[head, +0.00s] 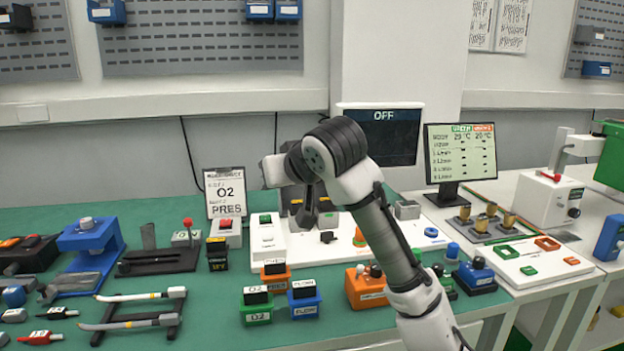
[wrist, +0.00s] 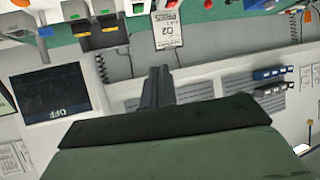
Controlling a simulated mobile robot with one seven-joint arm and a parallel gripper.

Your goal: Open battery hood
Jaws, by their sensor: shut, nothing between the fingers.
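My gripper (head: 308,215) is shut and empty. It points down above the white board on the green table, at the middle of the head view. In the wrist view its dark fingers (wrist: 157,85) are together, with the wall and its panels behind them. I cannot tell for certain which thing is the battery hood. Two dark boxes with yellow parts (wrist: 100,38) stand at the top left of the wrist view. Dark grey housings (head: 292,193) stand behind my gripper in the head view, partly hidden by it.
A screen reading OFF (head: 385,132) stands behind my arm. An O2 sign (head: 226,192) stands to its left. Orange (head: 276,277), green (head: 257,305) and blue (head: 304,301) blocks stand at the front. A black rack (head: 140,318) with two handled tools lies at front left.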

